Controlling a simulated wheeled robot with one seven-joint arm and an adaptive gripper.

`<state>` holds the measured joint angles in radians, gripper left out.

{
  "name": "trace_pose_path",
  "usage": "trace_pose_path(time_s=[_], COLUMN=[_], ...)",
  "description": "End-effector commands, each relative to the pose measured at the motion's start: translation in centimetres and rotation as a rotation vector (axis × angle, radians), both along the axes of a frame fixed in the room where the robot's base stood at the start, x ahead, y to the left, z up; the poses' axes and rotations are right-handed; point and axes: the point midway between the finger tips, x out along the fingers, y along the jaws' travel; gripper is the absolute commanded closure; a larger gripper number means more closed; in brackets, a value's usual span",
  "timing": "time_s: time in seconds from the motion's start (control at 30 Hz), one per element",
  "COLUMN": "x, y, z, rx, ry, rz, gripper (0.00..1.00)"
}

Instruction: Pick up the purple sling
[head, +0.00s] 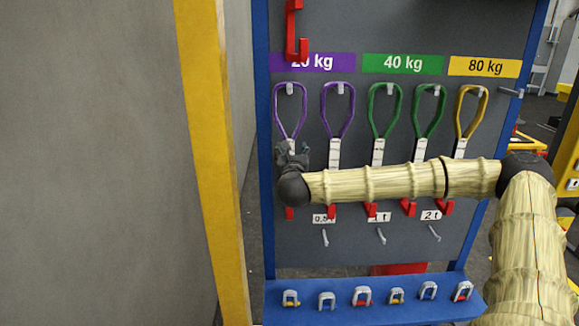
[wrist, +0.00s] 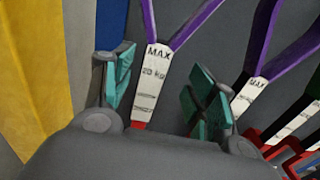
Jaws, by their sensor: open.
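Two purple slings hang side by side from pegs under the "20 kg" sign in the head view: the left purple sling (head: 289,108) and the right purple sling (head: 337,110). My gripper (head: 292,152) is at the lower part of the left one. In the wrist view, my gripper (wrist: 160,92) is open, with its teal finger pads on either side of the white "MAX 20 kg" tag (wrist: 151,82) of the left sling. The pads look apart from the tag. The right purple sling (wrist: 262,58) shows beyond the right finger. My gripper hides the left sling's lower end in the head view.
Green slings (head: 384,110) and a yellow sling (head: 470,110) hang to the right on the grey board. A red hook (head: 295,35) is above. Shackles (head: 327,300) sit on the blue ledge (head: 400,312). A yellow post (head: 210,150) stands left of the rack.

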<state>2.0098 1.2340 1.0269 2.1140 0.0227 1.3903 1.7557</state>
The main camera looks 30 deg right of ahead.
Motion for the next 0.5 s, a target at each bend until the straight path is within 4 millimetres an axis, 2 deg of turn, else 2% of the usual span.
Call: trace_pose_path(time_s=[0.17, 0.5], x=[0.8, 4.1], y=[-0.3, -2.0], z=[0.0, -0.5], rx=[0.0, -0.001], ry=[0.002, 0.002], rz=[0.001, -0.001], gripper=[0.43, 0.43])
